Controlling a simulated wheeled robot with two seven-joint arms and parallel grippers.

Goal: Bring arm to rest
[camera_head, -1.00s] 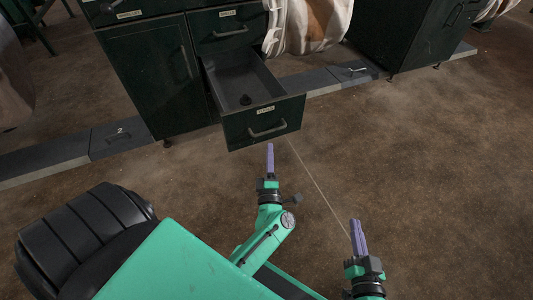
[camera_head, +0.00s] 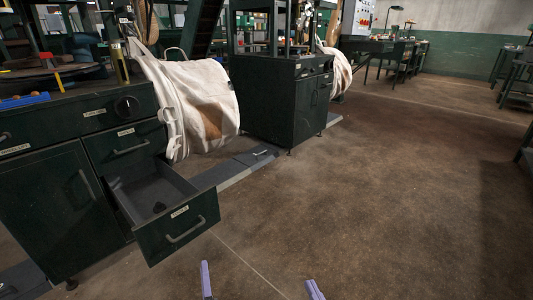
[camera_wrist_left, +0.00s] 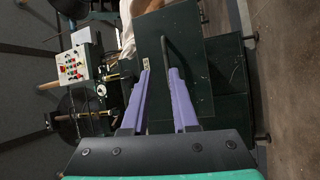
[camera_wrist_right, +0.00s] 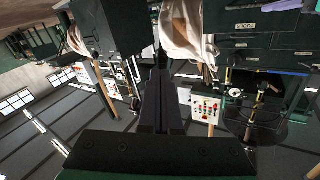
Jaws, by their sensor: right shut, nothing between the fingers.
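My left gripper (camera_head: 206,266) shows as a purple finger at the bottom of the head view, in front of an open drawer (camera_head: 182,236). In the left wrist view its two purple fingers (camera_wrist_left: 161,72) stand apart with nothing between them, and the drawer front with its handle lies beyond. My right gripper (camera_head: 312,284) is at the bottom edge of the head view, right of the left one, over bare floor. In the right wrist view its dark fingers (camera_wrist_right: 160,72) are together and empty. Most of both arms is out of the head view.
A second cabinet (camera_head: 285,100) stands farther back. The floor (camera_head: 390,200) to the right is clear.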

